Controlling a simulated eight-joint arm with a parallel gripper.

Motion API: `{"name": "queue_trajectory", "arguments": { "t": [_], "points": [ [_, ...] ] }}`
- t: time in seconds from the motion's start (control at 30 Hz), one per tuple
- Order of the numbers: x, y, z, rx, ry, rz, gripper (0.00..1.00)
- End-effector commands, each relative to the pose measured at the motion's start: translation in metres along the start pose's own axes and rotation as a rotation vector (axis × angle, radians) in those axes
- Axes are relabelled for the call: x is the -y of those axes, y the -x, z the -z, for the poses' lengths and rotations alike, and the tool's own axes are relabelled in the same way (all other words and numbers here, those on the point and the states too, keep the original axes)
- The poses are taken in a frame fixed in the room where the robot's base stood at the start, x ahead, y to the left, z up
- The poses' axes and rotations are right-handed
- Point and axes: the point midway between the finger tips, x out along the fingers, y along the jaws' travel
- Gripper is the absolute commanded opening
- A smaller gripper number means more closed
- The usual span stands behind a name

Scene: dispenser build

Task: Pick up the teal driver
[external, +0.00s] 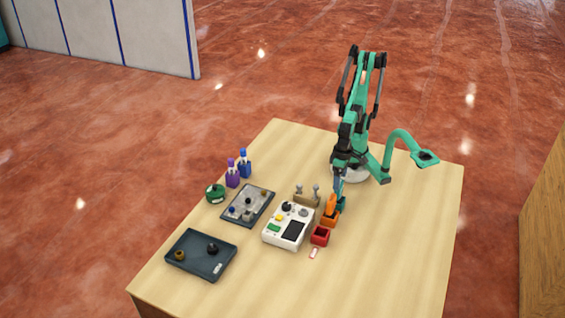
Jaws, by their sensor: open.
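My gripper (338,180) points down at the front of my arm, just above an orange stand (329,219). A slim teal-blue shape (338,192) shows between my gripper and the stand and looks like the teal driver. It appears upright, with its lower end at the stand. It is small and partly covered, so I cannot tell whether the fingers are around it or only above it. My gripper is open.
A white device (289,227) with a dark screen stands left of the orange stand. A red bin (320,236) is in front. The table's right side (400,240) is clear.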

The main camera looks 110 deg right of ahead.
Motion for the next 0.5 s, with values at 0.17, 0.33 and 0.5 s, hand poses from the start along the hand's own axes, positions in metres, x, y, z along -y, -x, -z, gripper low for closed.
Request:
{"name": "queue_trajectory", "arguments": {
  "t": [0.17,0.33,0.5],
  "points": [
    [0.0,-0.018,0.0,0.0,0.0,0.001,0.76],
    [0.001,-0.034,0.0,0.001,0.0,0.001,0.76],
    [0.0,-0.045,0.0,0.001,0.0,0.001,0.76]
  ]
}}
